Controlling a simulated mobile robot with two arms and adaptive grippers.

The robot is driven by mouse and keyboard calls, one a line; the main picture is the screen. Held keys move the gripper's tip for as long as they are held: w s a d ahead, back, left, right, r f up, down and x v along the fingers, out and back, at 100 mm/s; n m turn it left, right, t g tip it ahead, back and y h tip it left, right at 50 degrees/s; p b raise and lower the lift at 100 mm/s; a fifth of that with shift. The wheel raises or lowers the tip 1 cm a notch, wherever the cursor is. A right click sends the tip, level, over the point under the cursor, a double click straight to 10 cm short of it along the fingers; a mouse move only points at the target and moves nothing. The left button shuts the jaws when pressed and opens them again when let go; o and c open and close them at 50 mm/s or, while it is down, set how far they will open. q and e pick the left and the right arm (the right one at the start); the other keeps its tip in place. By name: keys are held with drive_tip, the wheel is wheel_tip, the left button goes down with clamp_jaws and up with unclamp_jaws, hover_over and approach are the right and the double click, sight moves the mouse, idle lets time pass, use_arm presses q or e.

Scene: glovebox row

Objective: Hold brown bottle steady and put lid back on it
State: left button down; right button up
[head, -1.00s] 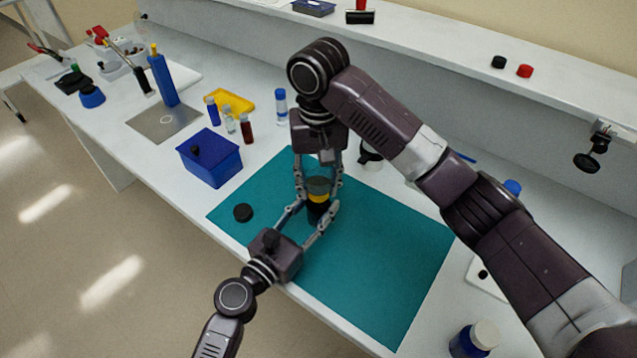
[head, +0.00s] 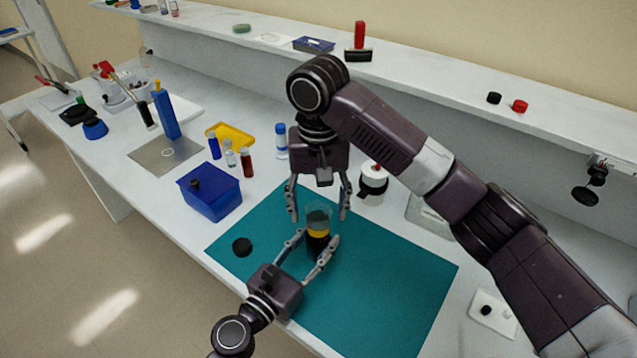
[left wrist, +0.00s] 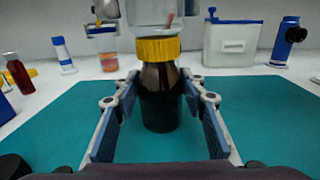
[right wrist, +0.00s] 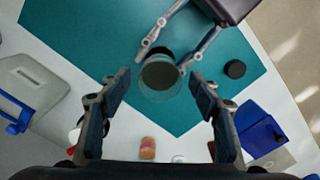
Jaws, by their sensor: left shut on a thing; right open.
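The brown bottle (head: 318,246) stands upright on the teal mat (head: 375,275), dark with a yellow band at its top. It also shows in the left wrist view (left wrist: 160,100). A clear, cup-like piece (head: 318,216) sits on the yellow band; the right wrist view shows its round top (right wrist: 160,80). I cannot tell whether this is the lid. My left gripper (head: 318,248) is shut on the bottle's body from the front. My right gripper (head: 318,208) is open and empty above the clear piece, fingers apart on both sides. A black round cap (head: 242,247) lies on the mat, left of the bottle.
A blue box (head: 210,192) stands beyond the mat's left corner. Several small vials (head: 230,155) and a yellow tray (head: 232,136) are behind it. A white-and-black container (head: 373,182) stands behind the mat. The mat's right part is clear.

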wheel_tip(320, 180, up, 8)
drive_tip(key=shift+r, duration=0.25)
use_arm(q)
drive_tip(key=c, duration=1.1)
unclamp_jaws()
drive_tip(key=shift+c, duration=0.2)
drive_tip(key=v, duration=1.2)
